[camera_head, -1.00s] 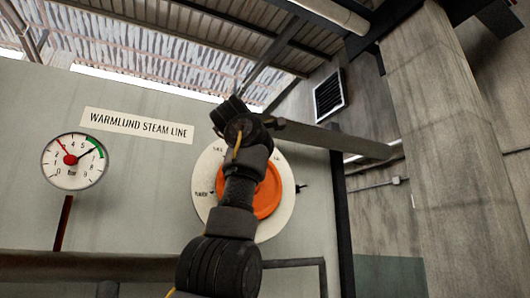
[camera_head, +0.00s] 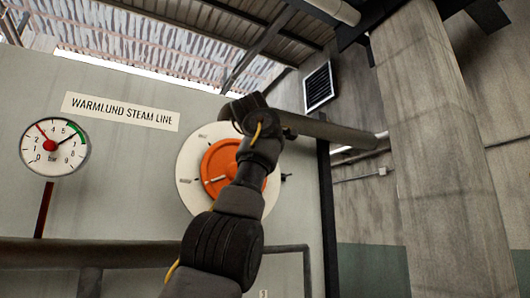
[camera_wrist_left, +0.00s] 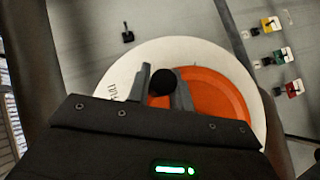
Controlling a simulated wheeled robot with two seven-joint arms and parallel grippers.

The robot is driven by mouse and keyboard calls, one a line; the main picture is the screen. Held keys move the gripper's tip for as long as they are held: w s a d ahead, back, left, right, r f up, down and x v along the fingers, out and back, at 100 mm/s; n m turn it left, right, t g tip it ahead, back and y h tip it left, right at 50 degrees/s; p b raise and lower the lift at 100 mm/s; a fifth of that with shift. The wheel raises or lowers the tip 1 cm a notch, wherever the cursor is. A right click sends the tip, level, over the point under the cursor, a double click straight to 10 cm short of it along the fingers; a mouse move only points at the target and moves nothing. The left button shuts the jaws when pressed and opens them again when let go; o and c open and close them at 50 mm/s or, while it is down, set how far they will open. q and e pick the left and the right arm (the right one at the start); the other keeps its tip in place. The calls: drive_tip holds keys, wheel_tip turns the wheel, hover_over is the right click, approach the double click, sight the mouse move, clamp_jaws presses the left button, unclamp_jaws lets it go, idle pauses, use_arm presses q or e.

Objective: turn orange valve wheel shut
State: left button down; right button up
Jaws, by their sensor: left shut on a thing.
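The orange valve wheel (camera_head: 218,162) sits on a round white dial plate (camera_head: 190,155) on the grey panel. A pale pointer mark on the wheel points left. My arm covers the wheel's right part in the head view. In the left wrist view the orange wheel (camera_wrist_left: 215,95) lies behind my left gripper (camera_wrist_left: 163,80). Its two fingers are closed on a black knob (camera_wrist_left: 162,78) in front of the wheel. The head view hides the fingers and knob behind my arm. My right gripper is not in view.
A round pressure gauge (camera_head: 55,148) with a red and a black needle is at left, below the sign "WARMLUND STEAM LINE" (camera_head: 120,111). A pipe (camera_head: 120,253) runs low across the panel. The left wrist view shows coloured tags (camera_wrist_left: 279,57) at right. A concrete pillar (camera_head: 425,150) stands at right.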

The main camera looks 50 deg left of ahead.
use_arm(q)
wheel_tip(320, 180, down, 10)
drive_tip(key=s+m+g+y+p, duration=0.1)
drive_tip(key=m+g+p, duration=0.1)
drive_tip(key=m+g, duration=0.4)
drive_tip(key=shift+s+a+g+p, duration=0.25)
drive_tip(key=shift+s+g+p, duration=0.1)
drive_tip(key=shift+g, duration=2.15)
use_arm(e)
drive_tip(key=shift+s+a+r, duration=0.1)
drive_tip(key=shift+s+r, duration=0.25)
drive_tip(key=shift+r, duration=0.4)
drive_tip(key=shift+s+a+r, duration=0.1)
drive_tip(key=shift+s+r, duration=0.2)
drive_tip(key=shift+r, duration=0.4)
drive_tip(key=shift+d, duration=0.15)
use_arm(q)
drive_tip(key=c, duration=1.3)
unclamp_jaws()
drive_tip(key=shift+o, duration=0.2)
drive_tip(key=shift+d, duration=0.1)
